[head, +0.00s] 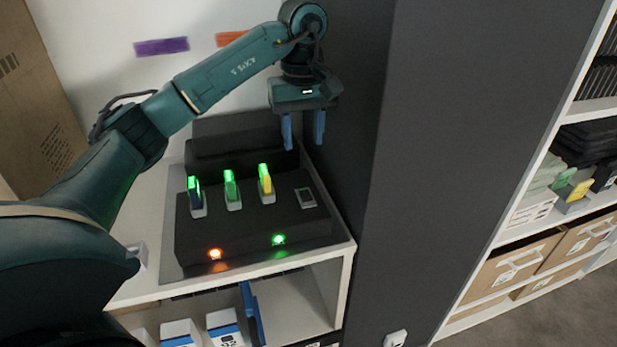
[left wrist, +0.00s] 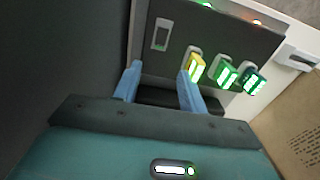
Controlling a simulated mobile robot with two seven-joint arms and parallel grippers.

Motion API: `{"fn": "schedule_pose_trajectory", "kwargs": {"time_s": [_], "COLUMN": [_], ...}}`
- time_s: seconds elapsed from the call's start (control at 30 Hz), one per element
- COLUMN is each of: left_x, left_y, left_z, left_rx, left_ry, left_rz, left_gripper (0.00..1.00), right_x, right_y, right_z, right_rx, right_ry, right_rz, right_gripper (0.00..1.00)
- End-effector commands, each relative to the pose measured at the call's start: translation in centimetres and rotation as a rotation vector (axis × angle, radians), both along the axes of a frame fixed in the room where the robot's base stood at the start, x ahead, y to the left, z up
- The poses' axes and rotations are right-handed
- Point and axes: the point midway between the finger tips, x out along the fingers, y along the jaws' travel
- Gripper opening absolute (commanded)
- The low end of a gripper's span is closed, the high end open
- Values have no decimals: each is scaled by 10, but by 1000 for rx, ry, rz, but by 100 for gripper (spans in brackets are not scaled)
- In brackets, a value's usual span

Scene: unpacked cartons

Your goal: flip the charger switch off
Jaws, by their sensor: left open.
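The charger (head: 245,236) is a dark box on a white shelf top, with three upright batteries glowing green on it. A pale-framed rectangle (head: 305,197) sits at its right end; I cannot tell surely whether it is the switch or an empty slot. It also shows in the left wrist view (left wrist: 161,34), beyond the fingertips. An orange light (head: 215,254) and a green light (head: 279,240) glow on the front. My left gripper (head: 303,138) is open and empty, fingers down, above and behind the charger's right end, apart from it. My right gripper is not in view.
A dark panel (head: 370,190) rises close on the right of the charger. A dark block (head: 240,150) stands behind it. A cardboard box (head: 50,110) leans at the left. Shelves with cartons (head: 515,265) stand at the far right. A blue strip (head: 250,308) shows below the shelf edge.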

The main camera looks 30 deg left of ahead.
Motion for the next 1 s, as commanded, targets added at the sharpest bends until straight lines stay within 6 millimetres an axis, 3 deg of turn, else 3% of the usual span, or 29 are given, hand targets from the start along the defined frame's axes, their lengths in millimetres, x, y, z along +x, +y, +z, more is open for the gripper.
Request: {"fn": "schedule_pose_trajectory", "kwargs": {"time_s": [0.17, 0.5, 0.7, 1.0], "left_x": [-1, -1, 0, 0], "left_y": [-1, -1, -1, -1], "left_z": [-43, -98, -111, -113], "left_rx": [-4, -2, -3, -3], "left_ry": [6, 2, 0, -1], "left_rz": [-1, 0, 0, 0], "left_gripper": [42, 42, 42, 39], "right_x": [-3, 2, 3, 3], "right_y": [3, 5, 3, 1], "right_z": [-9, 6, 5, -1], "right_rx": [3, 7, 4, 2], "right_ry": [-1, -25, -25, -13], "right_rz": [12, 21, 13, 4], "right_gripper": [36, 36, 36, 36]}}
